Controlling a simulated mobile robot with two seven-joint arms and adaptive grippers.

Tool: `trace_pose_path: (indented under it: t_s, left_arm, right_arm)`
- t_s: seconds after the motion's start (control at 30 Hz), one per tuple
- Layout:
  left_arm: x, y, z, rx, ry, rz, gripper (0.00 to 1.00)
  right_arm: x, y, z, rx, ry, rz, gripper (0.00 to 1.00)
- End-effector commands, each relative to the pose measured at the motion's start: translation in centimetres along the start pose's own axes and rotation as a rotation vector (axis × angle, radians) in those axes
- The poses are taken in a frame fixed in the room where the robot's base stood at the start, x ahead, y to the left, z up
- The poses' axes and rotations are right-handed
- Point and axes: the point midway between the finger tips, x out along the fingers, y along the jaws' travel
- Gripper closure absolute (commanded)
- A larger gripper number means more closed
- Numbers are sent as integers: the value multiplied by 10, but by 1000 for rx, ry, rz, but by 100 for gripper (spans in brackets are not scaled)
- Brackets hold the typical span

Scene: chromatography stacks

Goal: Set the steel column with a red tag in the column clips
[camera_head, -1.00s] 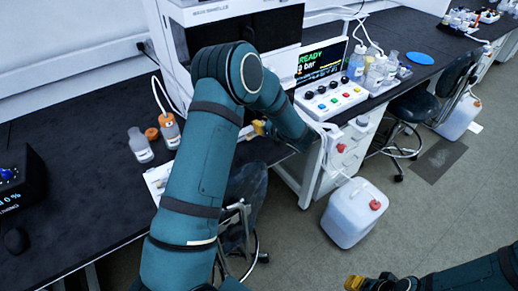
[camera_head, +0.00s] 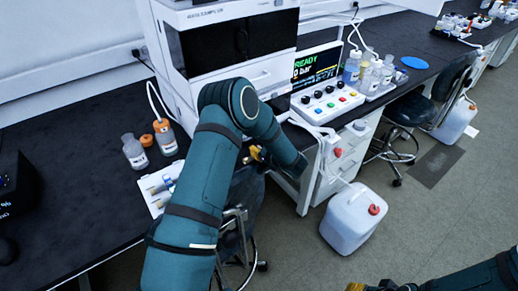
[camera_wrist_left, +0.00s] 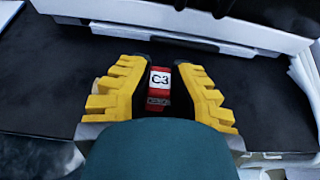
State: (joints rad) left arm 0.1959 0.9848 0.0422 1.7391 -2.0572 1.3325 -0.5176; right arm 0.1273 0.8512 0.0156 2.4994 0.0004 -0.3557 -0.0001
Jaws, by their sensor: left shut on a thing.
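My left gripper (camera_head: 254,153) hangs over the front edge of the black bench, below the white instrument; part of it is hidden by my own arm. In the left wrist view its yellow fingers (camera_wrist_left: 159,100) are shut on the column, whose red tag (camera_wrist_left: 159,80) with a white "C3" label shows between them. The steel body of the column is mostly hidden. I cannot make out the column clips in either view. My right gripper (camera_head: 370,287) shows only partly at the bottom edge, and its jaws cannot be read.
A white tray (camera_head: 157,203) with small items lies on the bench, partly behind my left arm. Bottles (camera_head: 134,151) stand behind it. The white instrument (camera_head: 225,70), control box (camera_head: 327,102) and screen (camera_head: 318,66) stand at the back. A stool and a white canister (camera_head: 352,222) are on the floor.

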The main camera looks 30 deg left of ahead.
Motion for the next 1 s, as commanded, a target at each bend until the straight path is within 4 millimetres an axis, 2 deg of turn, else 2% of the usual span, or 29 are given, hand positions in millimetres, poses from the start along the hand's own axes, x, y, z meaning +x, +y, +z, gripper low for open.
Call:
trace_pose_path:
  t_s: [0.13, 0.17, 0.2, 0.63, 0.77, 1.0]
  left_arm:
    - [1, 0, -4, 1, 0, -1, 100]
    - [1, 0, -4, 1, 1, -1, 72]
    - [1, 0, -3, 1, 1, -1, 59]
    - [-2, 0, 2, 1, 1, -1, 59]
    - [-23, -2, 1, 2, 2, -5, 59]
    - [-74, -1, 1, 3, 0, -5, 59]
  right_arm:
    - [4, 2, 0, 0, 1, 0, 59]
    - [4, 1, 0, 0, 1, 0, 59]
    - [3, 1, 0, 0, 1, 0, 59]
    - [-2, -1, 0, 0, 0, 0, 59]
    - [-4, -2, 0, 0, -2, 0, 59]
    - [-11, -4, 1, 1, -5, 0, 59]
